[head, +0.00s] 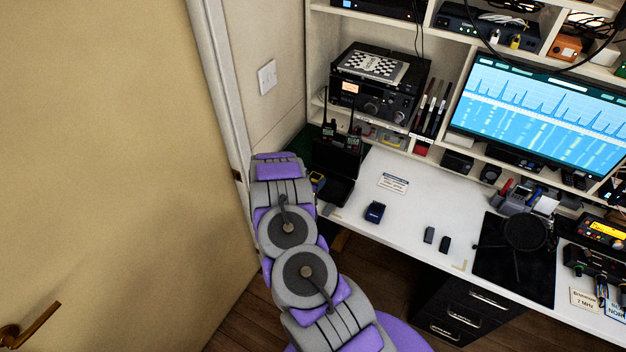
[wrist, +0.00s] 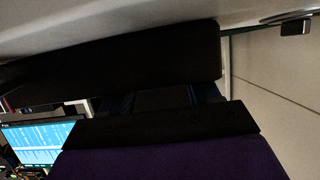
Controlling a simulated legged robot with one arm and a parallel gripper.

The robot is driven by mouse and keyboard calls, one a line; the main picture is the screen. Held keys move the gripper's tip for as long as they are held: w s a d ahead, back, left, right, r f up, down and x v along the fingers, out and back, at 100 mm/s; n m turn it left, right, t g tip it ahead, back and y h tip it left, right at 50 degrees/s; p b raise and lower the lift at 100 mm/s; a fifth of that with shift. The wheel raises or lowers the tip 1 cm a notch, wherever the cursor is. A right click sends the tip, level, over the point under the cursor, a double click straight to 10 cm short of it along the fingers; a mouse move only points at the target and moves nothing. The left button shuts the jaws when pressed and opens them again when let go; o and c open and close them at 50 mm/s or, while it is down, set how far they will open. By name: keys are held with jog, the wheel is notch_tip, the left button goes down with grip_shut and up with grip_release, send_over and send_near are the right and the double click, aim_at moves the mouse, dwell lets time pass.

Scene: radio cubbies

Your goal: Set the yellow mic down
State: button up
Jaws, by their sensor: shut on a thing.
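My gripper shows in the wrist view (wrist: 165,98) as two broad dark jaws, one above and one below. They are shut on a dark, bluish thing (wrist: 165,99), mostly hidden between them; no yellow shows on it, so I cannot tell if it is the yellow mic. In the head view my arm reaches up to the left end of the desk (head: 400,215), and its far end hides the jaws. A small dark blue thing with yellow edges (head: 318,181) shows just right of the arm; I cannot tell whether it rests there.
A black open case (head: 335,165) stands close right of my arm's end, by the wall. A black mat (head: 512,275) lies further right.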

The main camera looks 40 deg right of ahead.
jog(key=shift+f, duration=0.35)
jog(key=o, duration=1.1)
jog(key=shift+s, duration=0.1)
